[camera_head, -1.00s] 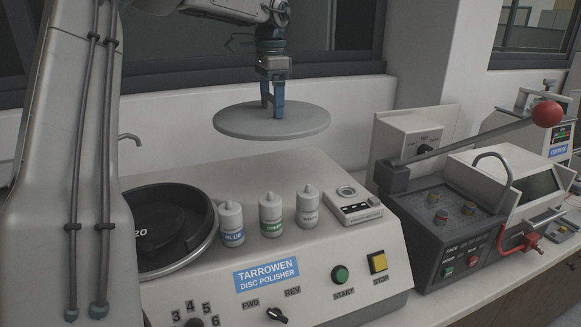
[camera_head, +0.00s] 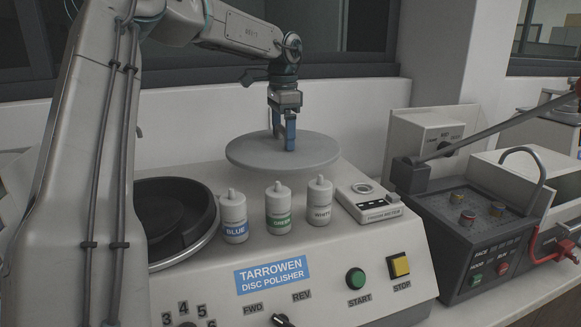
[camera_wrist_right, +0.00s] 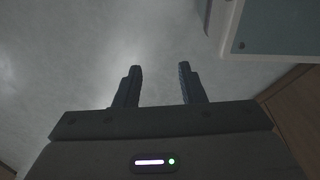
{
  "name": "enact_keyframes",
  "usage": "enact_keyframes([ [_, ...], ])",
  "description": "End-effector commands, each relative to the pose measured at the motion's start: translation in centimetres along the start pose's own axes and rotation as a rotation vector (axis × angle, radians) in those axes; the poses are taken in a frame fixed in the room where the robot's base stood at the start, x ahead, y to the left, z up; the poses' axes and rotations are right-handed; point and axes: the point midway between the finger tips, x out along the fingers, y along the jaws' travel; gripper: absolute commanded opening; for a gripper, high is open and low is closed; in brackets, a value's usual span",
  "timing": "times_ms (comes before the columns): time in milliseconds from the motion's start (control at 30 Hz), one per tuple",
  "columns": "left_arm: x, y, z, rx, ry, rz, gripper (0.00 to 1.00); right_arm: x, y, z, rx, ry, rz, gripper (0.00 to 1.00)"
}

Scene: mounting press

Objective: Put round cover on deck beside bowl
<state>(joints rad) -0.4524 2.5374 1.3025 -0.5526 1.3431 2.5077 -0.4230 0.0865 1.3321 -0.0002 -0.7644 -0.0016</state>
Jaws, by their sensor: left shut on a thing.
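The round cover (camera_head: 245,153) is a flat grey disc. It is level over the rear of the disc polisher's deck (camera_head: 225,258), behind the small bottles and to the right of the bowl (camera_head: 208,232). I cannot tell whether it touches the deck or is just above it. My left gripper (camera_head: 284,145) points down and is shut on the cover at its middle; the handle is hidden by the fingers. The bowl is uncovered, with a dark inside, and is partly hidden by my left arm. My right gripper (camera_wrist_right: 158,78) is open and empty in the right wrist view.
White bottles labelled blue (camera_head: 234,216), green (camera_head: 278,208) and white (camera_head: 319,199) stand in front of the cover. A small meter (camera_head: 369,203) sits to their right. A dark press unit (camera_head: 475,235) with a long lever stands at the right. A wall is behind.

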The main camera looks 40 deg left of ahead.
Motion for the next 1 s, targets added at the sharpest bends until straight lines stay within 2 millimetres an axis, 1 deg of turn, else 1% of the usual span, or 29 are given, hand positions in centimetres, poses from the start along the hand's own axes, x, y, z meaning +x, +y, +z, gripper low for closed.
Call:
enact_keyframes([
  [33, 0.8, 0.0, 0.1, 0.0, -0.002, 0.003, 0.56, 0.2, 0.0, 0.5, 0.0, -0.008, 0.0, 0.36],
  [100, 1.8, 0.0, 0.1, 0.0, -0.001, 0.002, 0.56, 0.5, 0.0, 0.8, 0.001, -0.008, 0.0, 0.36],
  [333, 3.8, 0.0, 0.0, 0.0, -0.001, 0.001, 0.56, 1.1, 0.1, 1.5, 0.002, -0.008, 0.0, 0.36],
  [533, 6.5, 0.0, 0.0, -0.001, -0.001, 0.001, 0.56, 1.9, 0.1, 2.7, 0.003, -0.012, 0.0, 0.36],
  [600, 6.7, 0.0, 0.0, -0.001, 0.0, 0.0, 0.56, 2.1, 0.1, 2.8, 0.003, -0.011, 0.0, 0.36],
  [800, 6.8, 0.0, 0.0, -0.001, 0.0, -0.001, 0.56, 2.1, 0.1, 2.7, 0.003, -0.011, 0.0, 0.36],
  [1000, 7.0, 0.0, 0.0, -0.001, 0.001, -0.001, 0.56, 1.8, 0.1, 2.2, 0.003, -0.01, 0.0, 0.36],
])
